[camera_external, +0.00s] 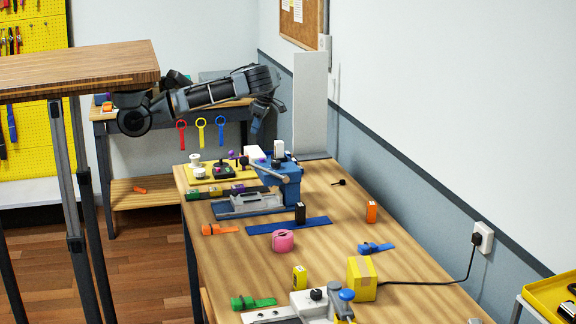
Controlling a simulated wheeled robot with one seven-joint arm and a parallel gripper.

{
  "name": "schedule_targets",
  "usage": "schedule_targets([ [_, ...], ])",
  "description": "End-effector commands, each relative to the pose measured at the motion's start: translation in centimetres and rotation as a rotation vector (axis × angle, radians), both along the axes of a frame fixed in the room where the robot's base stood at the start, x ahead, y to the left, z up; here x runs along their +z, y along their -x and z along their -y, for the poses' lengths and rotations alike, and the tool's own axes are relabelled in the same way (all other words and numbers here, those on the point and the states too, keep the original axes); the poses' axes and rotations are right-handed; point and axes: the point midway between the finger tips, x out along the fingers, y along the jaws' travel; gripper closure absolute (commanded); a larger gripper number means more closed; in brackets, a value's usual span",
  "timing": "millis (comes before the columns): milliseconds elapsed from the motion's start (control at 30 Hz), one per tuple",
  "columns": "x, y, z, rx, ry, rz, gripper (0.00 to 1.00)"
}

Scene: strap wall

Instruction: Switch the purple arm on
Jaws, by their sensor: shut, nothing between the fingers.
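My arm reaches in from the left over the far end of the wooden bench. A yellow board (240,176) with small knobs and fittings lies at the bench's far left. Small purple parts show there, one at the board's back edge (232,154) and one on a dark fitting (217,170). They are too small to tell which is the purple arm or how it is set.
Red, yellow and blue ring straps (201,130) hang at the left. The white panel (311,105) rises at the bench's back. Pink tape (284,241) and a yellow box (361,279) lie nearer.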

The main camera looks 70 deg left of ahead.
Motion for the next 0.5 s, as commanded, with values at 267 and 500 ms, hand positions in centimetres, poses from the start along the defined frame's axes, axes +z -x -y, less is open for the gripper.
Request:
schedule_targets([
  [267, 2.2, -0.6, 0.3, 0.000, 0.000, 0.000, 1.00],
  [500, 2.3, -0.7, 0.3, 0.000, 0.000, 0.000, 1.00],
])
